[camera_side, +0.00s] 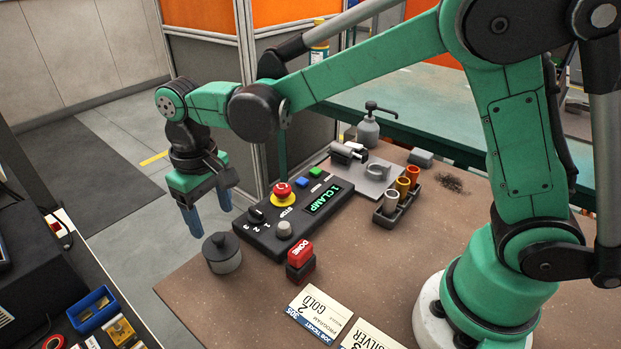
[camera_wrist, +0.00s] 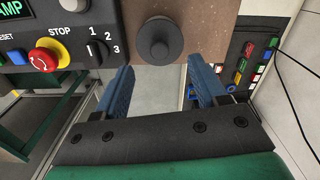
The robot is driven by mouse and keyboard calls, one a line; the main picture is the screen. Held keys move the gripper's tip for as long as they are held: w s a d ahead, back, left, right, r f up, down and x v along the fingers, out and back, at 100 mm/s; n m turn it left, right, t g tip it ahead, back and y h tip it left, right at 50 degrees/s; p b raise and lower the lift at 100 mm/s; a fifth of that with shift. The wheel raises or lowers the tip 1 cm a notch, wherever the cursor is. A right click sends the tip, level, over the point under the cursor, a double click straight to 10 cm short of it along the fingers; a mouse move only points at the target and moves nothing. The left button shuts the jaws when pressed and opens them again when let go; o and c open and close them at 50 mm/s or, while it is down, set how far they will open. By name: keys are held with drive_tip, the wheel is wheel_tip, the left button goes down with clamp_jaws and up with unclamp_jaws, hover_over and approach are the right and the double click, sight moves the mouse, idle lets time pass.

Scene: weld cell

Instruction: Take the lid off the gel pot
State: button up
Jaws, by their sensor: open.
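The gel pot (camera_side: 224,262) is a small grey pot standing near the table's left edge in the side view. Its dark round lid (camera_side: 220,242) with a knob on top sits on it. In the wrist view the lid (camera_wrist: 159,42) shows from above as a dark disc with a round knob, ahead of the fingers. My gripper (camera_side: 209,216) has two blue fingers, apart and empty, above and behind the pot in the side view. In the wrist view my gripper (camera_wrist: 162,85) is open with nothing between its fingers.
A control panel (camera_side: 262,236) with a red stop button (camera_side: 283,189) stands beside the pot. A red DONE block (camera_side: 300,254), a rack of coloured cups (camera_side: 388,217), a pump bottle (camera_side: 368,130) and job tickets (camera_side: 318,312) are on the brown table (camera_side: 225,312). Its front left is clear.

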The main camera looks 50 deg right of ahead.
sight(218, 236)
drive_tip(key=shift+f, duration=2.4)
clamp_jaws()
